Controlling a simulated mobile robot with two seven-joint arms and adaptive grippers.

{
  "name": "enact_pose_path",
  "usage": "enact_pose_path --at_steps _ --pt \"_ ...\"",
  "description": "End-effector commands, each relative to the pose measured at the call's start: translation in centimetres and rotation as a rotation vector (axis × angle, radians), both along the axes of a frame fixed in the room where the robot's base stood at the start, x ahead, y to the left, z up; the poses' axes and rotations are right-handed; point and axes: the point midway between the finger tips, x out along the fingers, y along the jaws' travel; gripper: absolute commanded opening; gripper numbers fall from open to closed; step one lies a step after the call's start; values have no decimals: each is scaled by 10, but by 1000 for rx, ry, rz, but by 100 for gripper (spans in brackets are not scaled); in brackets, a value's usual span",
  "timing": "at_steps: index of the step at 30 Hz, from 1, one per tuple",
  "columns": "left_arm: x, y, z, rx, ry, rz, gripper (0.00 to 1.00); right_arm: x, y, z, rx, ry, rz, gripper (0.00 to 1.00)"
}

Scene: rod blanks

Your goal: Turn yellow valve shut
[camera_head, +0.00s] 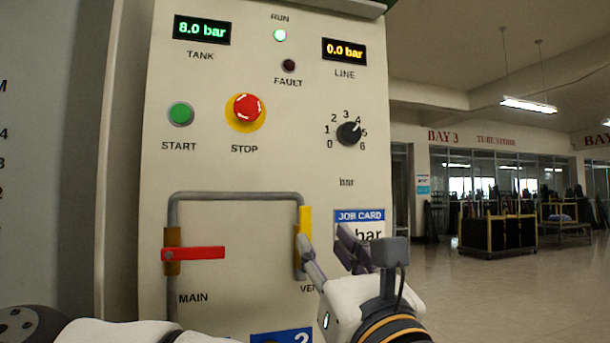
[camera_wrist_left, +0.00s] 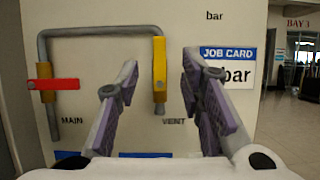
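The yellow valve handle (camera_head: 305,222) is upright, in line with the right leg of the grey pipe (camera_head: 235,196) on the panel, above the VENT label. It also shows upright in the left wrist view (camera_wrist_left: 159,62), framed between my fingers. My left gripper (camera_head: 325,240) is open and empty. In the head view its left finger overlaps the valve's lower end, and the other finger is to the right, before the job card. Whether a finger touches the valve cannot be told. My right gripper is not in view.
A red handle (camera_head: 193,254) lies across the pipe's left leg at MAIN. Above are a red STOP button (camera_head: 247,109), a green START button (camera_head: 181,114) and a black dial (camera_head: 348,133). The job card (camera_head: 360,216) is right of the valve. Open hall floor lies to the right.

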Motion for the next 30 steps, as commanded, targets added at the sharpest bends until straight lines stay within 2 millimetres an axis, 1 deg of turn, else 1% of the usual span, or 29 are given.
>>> enact_pose_path --at_steps 1,3,6,9,12,14,21,22,23,24,26,27,30 --pt "12 7 13 -5 -10 10 35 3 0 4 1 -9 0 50" --pt "31 13 16 -5 -4 9 35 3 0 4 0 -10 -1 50" --pt "53 19 23 -4 -1 7 35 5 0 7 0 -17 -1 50" --pt "69 24 29 -3 0 5 35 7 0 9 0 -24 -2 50" --pt "79 26 32 -3 1 3 35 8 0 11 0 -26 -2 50" --pt "82 27 33 -3 2 3 35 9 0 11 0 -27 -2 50" --pt "84 28 32 -2 3 3 35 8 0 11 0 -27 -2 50" --pt "84 27 32 -2 3 3 33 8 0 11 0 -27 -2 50" --pt "84 27 32 -2 2 3 26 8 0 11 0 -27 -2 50" --pt "84 27 32 -2 2 3 17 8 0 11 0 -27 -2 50" --pt "84 27 32 -2 2 3 3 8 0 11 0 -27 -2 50" --pt "84 27 32 -2 2 3 0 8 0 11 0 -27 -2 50" --pt "84 27 33 -2 2 3 0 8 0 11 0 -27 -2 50"
